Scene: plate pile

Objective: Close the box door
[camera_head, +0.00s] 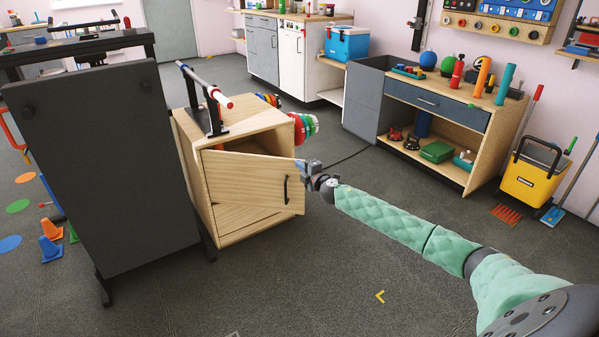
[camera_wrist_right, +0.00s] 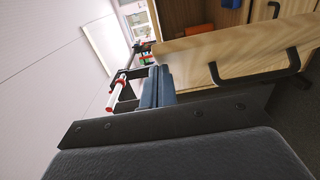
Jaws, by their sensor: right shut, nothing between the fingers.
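The wooden box (camera_head: 240,122) stands left of centre in the head view. Its door (camera_head: 245,180) is ajar, hinged at the left, with a dark gap above it. A black handle (camera_head: 286,189) is near the door's free edge. My right gripper (camera_head: 303,168) is shut and empty at the upper free corner of the door; I cannot tell whether it touches. In the right wrist view, the closed fingers (camera_wrist_right: 156,88) appear left of the door (camera_wrist_right: 232,48) and its handle (camera_wrist_right: 258,68). My left gripper is out of view.
A rack with a white and red bar (camera_head: 205,84) sits on the box. A dark grey padded panel (camera_head: 105,165) stands close on the left. A wooden workbench (camera_head: 440,108) stands behind at right. The floor (camera_head: 300,275) in front is clear.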

